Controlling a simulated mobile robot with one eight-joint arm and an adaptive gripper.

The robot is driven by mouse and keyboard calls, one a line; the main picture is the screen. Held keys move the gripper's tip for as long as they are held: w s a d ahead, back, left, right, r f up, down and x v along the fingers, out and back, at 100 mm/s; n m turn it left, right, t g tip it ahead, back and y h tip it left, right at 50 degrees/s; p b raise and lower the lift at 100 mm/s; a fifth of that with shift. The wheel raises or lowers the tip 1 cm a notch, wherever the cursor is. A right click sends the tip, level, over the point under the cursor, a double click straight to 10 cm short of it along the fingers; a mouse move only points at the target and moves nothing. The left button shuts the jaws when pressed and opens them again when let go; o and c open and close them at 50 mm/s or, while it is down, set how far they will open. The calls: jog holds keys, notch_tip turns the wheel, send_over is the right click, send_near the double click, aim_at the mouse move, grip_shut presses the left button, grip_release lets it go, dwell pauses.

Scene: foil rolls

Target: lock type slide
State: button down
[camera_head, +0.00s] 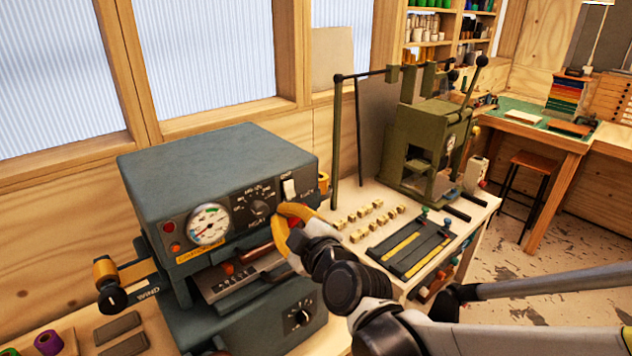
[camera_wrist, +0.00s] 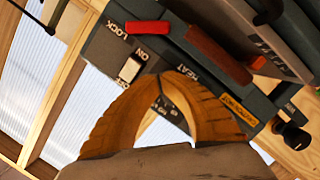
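The grey foil machine (camera_head: 215,155) stands at the left, with a gauge, a knob and a white rocker switch on its front. Its type slide (camera_head: 235,285) is a grey tray with a brown handle (camera_head: 258,252) low on the front. In the wrist view a red lever (camera_wrist: 148,27) lies beside the word LOCK, close to the brown handle (camera_wrist: 218,54). My gripper (camera_wrist: 159,78) has its orange fingertips together, with nothing visible between them. It is in front of the panel near the ON switch (camera_wrist: 130,69), apart from the red lever. In the head view my gripper (camera_head: 280,228) covers part of the panel's right side.
A foil roll holder with a black knob (camera_head: 112,297) sticks out at the machine's left.

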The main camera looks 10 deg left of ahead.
jog(key=p+v, duration=0.1)
jog(key=v, duration=0.6)
jog(key=shift+d+p, duration=0.3)
jog(key=shift+d, duration=0.25)
jog(key=shift+r, duration=0.1)
jog(key=shift+w, duration=0.1)
